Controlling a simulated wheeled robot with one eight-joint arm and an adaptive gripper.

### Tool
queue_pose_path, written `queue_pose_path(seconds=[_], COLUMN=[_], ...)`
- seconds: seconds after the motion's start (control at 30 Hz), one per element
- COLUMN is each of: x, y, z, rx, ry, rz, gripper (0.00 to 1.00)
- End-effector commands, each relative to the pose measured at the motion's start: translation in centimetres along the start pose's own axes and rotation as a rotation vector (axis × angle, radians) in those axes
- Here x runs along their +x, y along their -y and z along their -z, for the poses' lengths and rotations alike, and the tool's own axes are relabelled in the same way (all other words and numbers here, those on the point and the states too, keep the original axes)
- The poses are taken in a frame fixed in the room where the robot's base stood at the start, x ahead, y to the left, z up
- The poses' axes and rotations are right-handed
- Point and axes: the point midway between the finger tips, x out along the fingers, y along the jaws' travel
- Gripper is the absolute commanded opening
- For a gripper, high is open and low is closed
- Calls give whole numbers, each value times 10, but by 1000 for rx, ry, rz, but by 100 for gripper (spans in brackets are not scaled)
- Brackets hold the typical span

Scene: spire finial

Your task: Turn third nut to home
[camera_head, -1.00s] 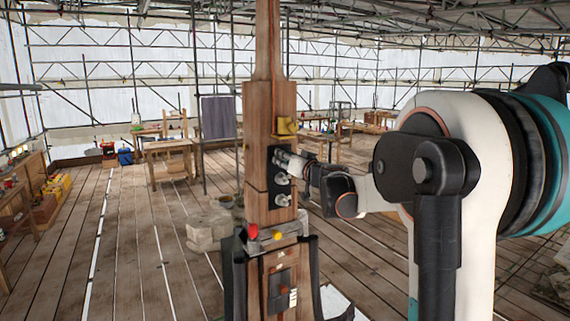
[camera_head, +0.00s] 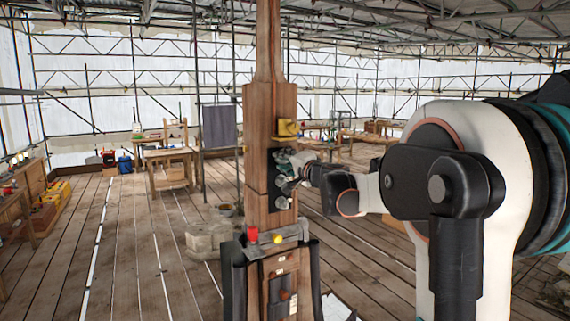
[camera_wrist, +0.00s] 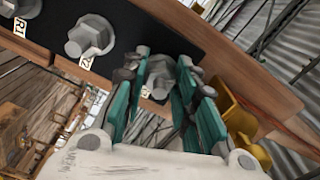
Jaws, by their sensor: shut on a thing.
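The wooden spire post (camera_head: 257,115) stands upright in the middle of the head view, with a black plate (camera_head: 272,208) on its face. The plate carries a column of grey nuts. The lowest nut (camera_head: 282,203) and the middle nut (camera_head: 285,182) are free of my gripper. In the wrist view the nut beside the R2 label (camera_wrist: 90,37) and the one by the R1 label (camera_wrist: 22,6) are clear. My gripper (camera_wrist: 158,82) has its teal fingers shut on the third nut (camera_wrist: 159,78), at the plate's top end in the head view. The fingers partly hide this nut.
A yellow block (camera_head: 287,127) is fixed on the post just above the plate, and it is close beside my fingers in the wrist view (camera_wrist: 240,115). A grey clamp with a red knob (camera_head: 252,233) and a yellow knob (camera_head: 278,238) is below. Workbenches stand behind.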

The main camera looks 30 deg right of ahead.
Motion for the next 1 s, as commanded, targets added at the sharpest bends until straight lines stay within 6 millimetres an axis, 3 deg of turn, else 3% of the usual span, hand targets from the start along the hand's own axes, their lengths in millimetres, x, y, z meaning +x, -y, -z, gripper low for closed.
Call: queue_pose_path(seconds=[0.6, 1.0], x=[0, 0], y=[0, 0], z=[0, 0], rx=[540, 709], ry=[-1, -1], rz=[0, 0], gripper=[2, 2])
